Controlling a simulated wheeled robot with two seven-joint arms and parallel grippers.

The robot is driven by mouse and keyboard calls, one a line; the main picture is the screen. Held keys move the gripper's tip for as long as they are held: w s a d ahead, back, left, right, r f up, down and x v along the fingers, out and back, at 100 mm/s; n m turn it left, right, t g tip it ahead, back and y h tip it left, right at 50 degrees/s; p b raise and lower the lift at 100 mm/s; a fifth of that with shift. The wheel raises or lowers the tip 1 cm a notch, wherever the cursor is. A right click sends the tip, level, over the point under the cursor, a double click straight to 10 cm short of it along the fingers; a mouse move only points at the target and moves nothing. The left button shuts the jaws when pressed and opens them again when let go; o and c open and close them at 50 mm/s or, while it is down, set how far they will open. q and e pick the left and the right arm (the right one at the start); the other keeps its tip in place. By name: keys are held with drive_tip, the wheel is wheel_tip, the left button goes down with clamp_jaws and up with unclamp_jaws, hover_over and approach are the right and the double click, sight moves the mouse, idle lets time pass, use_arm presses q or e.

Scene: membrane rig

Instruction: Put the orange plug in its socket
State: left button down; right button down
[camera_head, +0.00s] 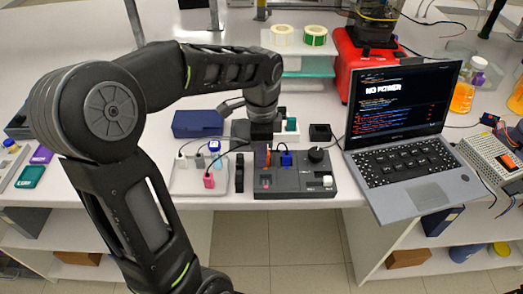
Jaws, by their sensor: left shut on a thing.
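A dark control box (295,188) stands near the front edge of the bench, with a blue plug (286,160) and a black knob on its top. My left gripper (263,156) reaches down over the left part of this box. It is shut on the orange plug (267,179), of which only a small strip shows below the fingers. The fingers hide most of the plug and the socket there, so I cannot tell whether the plug is seated. My right gripper is out of view.
A pale tray (186,188) left of the box holds several cabled plugs, including a pink one (209,181). A laptop (404,140) showing "NO POWER" stands close on the right. A dark blue case (196,124) lies behind the tray. A red machine (352,58) stands farther back.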

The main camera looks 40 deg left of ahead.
use_arm(q)
drive_tip(key=shift+f, duration=0.2)
idle(0.4)
drive_tip(key=c, duration=1.2)
unclamp_jaws()
drive_tip(key=shift+w+r, duration=0.1)
drive_tip(key=shift+r, duration=0.4)
wheel_tip(320, 180, up, 7)
drive_tip(key=shift+f, duration=0.1)
